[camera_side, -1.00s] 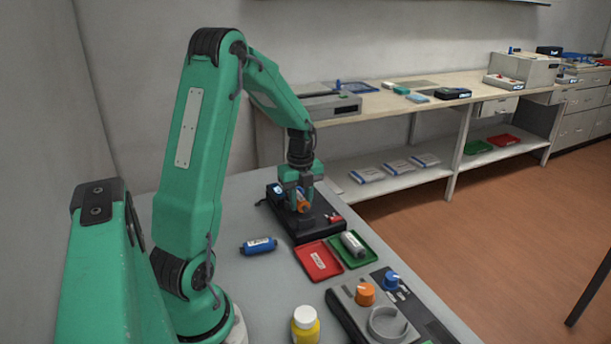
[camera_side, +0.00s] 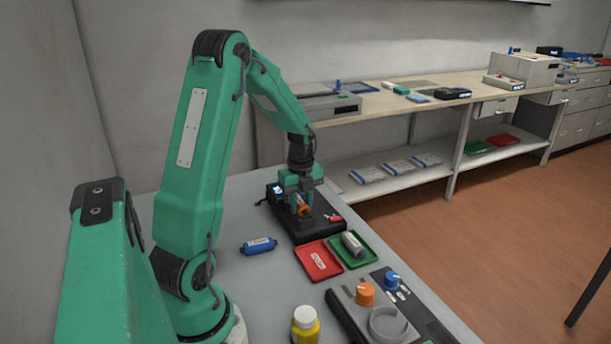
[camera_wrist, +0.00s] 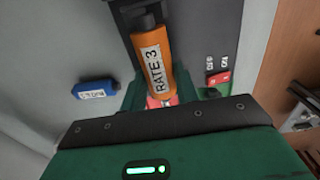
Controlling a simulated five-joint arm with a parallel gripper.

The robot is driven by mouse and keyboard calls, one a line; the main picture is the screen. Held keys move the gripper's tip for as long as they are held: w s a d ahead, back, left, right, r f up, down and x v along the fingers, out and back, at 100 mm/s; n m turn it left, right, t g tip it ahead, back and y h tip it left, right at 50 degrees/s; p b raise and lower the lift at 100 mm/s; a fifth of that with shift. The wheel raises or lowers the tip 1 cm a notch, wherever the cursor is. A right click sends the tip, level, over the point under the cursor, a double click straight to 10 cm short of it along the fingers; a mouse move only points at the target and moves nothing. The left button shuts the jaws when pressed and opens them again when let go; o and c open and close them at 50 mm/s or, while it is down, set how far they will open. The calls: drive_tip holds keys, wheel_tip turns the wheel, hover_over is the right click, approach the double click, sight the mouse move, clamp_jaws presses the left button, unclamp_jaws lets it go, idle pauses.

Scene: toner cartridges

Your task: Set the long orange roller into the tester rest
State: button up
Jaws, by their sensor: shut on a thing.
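The orange roller (camera_wrist: 153,58), labelled "RATE 3", lies lengthwise between my fingers in the wrist view. In the side view only a small orange part (camera_side: 304,210) shows between the fingers. My gripper (camera_side: 301,206) is shut on the roller, pointing down over the dark tester (camera_side: 322,226). The roller's far end is at a dark slotted part (camera_wrist: 131,12) of the tester. My fingers hide much of the rest, so I cannot tell whether the roller touches it.
A blue cartridge (camera_side: 258,246) lies left of the tester. A red tray (camera_side: 316,268) and a green tray (camera_side: 364,259) with a grey cartridge (camera_side: 352,244) lie in front. A knobbed panel (camera_side: 350,315) and a yellow bottle (camera_side: 305,326) stand nearer the camera.

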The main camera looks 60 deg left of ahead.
drive_tip(key=shift+f, duration=0.9)
idle(1.8)
drive_tip(key=o, duration=1.1)
drive_tip(key=shift+r, duration=0.1)
drive_tip(key=shift+r, duration=2.3)
